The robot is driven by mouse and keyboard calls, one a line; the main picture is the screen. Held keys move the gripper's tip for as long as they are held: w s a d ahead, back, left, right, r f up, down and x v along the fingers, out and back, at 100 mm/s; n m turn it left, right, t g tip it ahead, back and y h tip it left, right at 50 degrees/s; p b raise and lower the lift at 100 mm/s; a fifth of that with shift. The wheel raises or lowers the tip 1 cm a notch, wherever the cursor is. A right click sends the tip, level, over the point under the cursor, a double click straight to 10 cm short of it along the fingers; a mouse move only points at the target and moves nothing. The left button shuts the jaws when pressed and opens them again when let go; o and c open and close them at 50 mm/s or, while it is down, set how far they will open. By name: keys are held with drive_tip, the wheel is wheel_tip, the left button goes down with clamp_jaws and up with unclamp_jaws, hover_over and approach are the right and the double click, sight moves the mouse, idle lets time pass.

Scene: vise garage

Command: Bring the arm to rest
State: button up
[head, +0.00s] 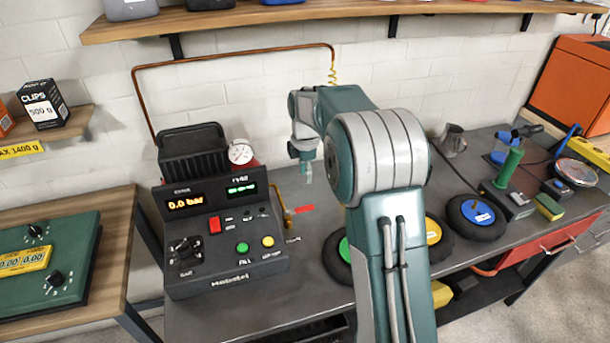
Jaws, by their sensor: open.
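My arm rises from the bottom of the head view and bends over the grey workbench (318,210). Its end with my gripper (306,176) hangs down above the bench, to the right of the dark control unit. The gripper looks small here and the fingers point down. It is open, and I see nothing held in it. It appears apart from the bench surface. My arm hides part of the bench and the wall behind it.
The control unit (225,232) with lit displays stands at the bench's left, a red-handled valve (300,210) beside it. A wooden shelf (330,12) runs above. An orange cabinet (570,85) stands far right.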

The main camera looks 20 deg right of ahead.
drive_tip(key=s+a+r+m+t, duration=0.3)
drive_tip(key=s+r+m, duration=0.5)
drive_tip(key=s+r, duration=0.5)
drive_tip(key=s+a+m+t, duration=0.1)
drive_tip(key=s+m, duration=0.4)
drive_tip(key=s, duration=0.5)
drive_tip(key=s+a+f+m+t, duration=0.1)
drive_tip(key=s+m, duration=0.4)
drive_tip(key=s, duration=0.5)
drive_tip(key=shift+s+a+f+t, duration=0.25)
drive_tip(key=shift+s+f+t, duration=0.05)
